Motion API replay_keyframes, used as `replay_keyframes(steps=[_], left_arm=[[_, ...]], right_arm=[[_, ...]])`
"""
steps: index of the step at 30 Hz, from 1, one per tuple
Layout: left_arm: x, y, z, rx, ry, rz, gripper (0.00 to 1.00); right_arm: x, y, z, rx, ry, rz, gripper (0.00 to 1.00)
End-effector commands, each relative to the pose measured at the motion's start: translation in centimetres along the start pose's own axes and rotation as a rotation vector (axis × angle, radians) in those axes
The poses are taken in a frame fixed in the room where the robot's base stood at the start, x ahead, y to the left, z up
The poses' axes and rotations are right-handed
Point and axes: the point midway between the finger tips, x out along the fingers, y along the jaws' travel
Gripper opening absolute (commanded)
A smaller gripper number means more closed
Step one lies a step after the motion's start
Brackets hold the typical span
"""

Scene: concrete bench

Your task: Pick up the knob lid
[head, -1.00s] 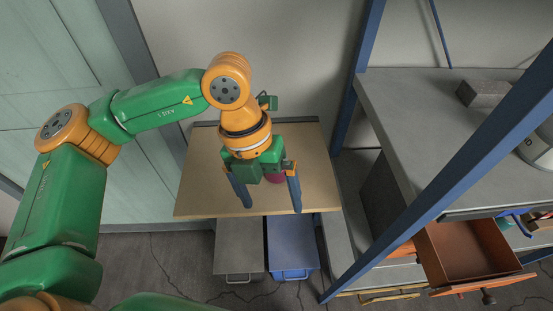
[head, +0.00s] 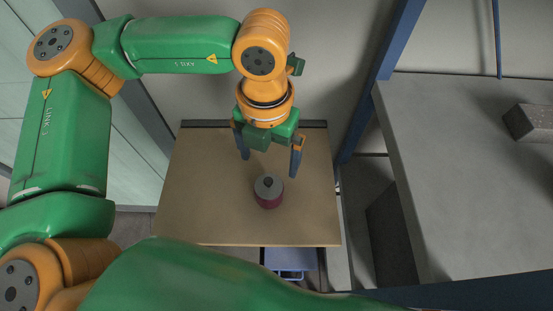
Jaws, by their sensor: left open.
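The knob lid (head: 266,184) is a grey disc with a dark knob in its middle. It sits on top of a dark red round pot (head: 269,201) on the wooden table. My left gripper (head: 269,167) is open above the table, with its two blue fingers spread apart and pointing down. In the picture the fingertips lie just above the lid, one to either side of it, and nothing is between them. Their exact height over the lid cannot be told. My right gripper is not in view.
The wooden tabletop (head: 200,205) is otherwise clear. A blue bin (head: 291,262) stands below its front edge. At the right, a grey shelf (head: 450,170) with a blue frame post (head: 397,45) holds a grey block (head: 533,122).

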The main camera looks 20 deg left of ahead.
Motion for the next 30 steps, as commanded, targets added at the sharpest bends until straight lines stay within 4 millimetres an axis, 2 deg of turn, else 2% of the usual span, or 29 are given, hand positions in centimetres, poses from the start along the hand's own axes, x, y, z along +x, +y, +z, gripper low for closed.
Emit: replay_keyframes(steps=[7,9,12,18,27,30], left_arm=[[3.5,-0.1,0.0,0.002,0.008,0.003,1.0],[5.1,-0.1,0.1,0.001,0.006,0.001,1.0],[6.3,-0.1,0.1,0.002,0.003,0.001,1.0],[6.6,-0.1,0.1,0.001,0.001,0.001,1.0],[6.5,-0.1,0.2,0.001,0.001,0.0,0.19],[6.5,-0.1,0.2,0.001,0.001,0.0,0.17]], right_arm=[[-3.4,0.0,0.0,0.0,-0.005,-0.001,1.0],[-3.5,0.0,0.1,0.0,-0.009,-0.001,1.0],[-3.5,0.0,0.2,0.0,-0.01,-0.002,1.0],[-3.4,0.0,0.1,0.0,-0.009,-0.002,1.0],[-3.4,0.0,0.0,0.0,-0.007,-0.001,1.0],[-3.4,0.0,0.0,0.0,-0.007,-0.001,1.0]])
